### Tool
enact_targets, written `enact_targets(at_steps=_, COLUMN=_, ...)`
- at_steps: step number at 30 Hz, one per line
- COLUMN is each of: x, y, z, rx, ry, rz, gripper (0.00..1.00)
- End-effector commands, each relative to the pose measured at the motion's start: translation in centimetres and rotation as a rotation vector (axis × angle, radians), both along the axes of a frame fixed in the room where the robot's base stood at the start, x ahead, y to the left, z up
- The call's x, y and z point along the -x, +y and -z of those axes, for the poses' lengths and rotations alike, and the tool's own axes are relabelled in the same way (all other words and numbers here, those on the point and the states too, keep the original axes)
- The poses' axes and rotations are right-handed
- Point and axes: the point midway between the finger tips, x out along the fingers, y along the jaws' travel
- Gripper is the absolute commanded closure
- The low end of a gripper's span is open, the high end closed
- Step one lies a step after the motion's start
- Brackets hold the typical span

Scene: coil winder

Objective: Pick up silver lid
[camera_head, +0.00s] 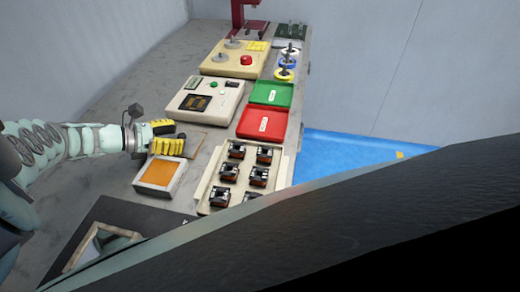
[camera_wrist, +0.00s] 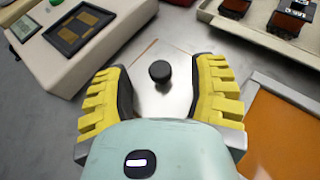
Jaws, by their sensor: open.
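The silver lid (camera_wrist: 176,103) is a flat metal plate with a round black knob (camera_wrist: 159,71) at its middle. In the wrist view it lies between and beyond the two yellow finger pads of my gripper (camera_wrist: 160,95). The fingers are spread apart on either side of the knob, and I see no contact with it. In the head view the lid (camera_head: 196,140) shows partly as a grey plate beside my gripper (camera_head: 169,137), which hides its knob.
A framed box with an orange inside (camera_head: 159,173) sits close in front of the gripper. A beige control unit (camera_head: 208,98) stands behind. A tray (camera_head: 222,192) of several coil parts, a red bin (camera_head: 263,123) and a green bin (camera_head: 271,94) stand to the right.

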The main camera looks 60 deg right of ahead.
Motion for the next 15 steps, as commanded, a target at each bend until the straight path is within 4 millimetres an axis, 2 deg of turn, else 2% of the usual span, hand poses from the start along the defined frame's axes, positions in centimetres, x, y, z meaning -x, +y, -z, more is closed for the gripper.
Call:
enact_targets(at_steps=4, x=0.9, y=-1.5, z=0.7, rx=0.001, ry=0.001, rz=0.004, gripper=0.42)
enact_targets(at_steps=12, x=0.9, y=-1.8, z=0.8, rx=0.0, ry=0.0, rz=0.002, gripper=0.42)
enact_targets(at_steps=13, x=0.9, y=-1.7, z=0.7, rx=0.0, ry=0.0, rz=0.002, gripper=0.39)
enact_targets(at_steps=15, x=0.9, y=-1.7, z=0.7, rx=0.0, ry=0.0, rz=0.002, gripper=0.46)
